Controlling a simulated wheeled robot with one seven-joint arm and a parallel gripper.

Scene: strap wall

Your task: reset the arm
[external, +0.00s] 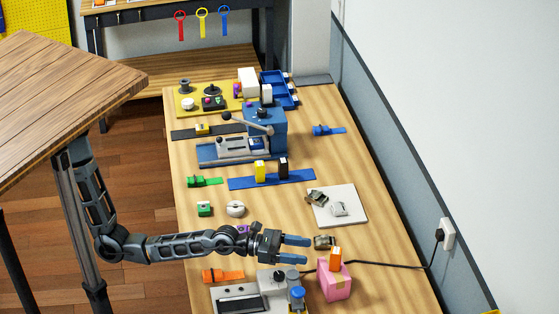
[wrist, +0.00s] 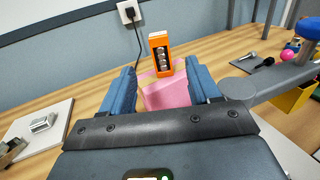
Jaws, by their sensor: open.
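My gripper (external: 293,249) reaches out over the front part of the wooden bench, with its blue fingers spread and nothing between them in the external view. In the wrist view my gripper (wrist: 160,88) is open, with one blue finger at each side. A pink block (external: 334,281) with an orange piece (external: 335,257) on top stands on the bench near the fingertips. In the wrist view the pink block (wrist: 166,93) and the orange piece (wrist: 161,54) appear between the fingers, beyond them. I cannot tell how far they are from the fingers.
A grey device (external: 255,292) with a blue knob (external: 297,292) stands at the front of the bench. A white board (external: 338,205) with small metal parts lies behind my gripper. A black cable (external: 388,264) runs to a wall socket (external: 447,234). A blue toggle press (external: 262,135) stands further back.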

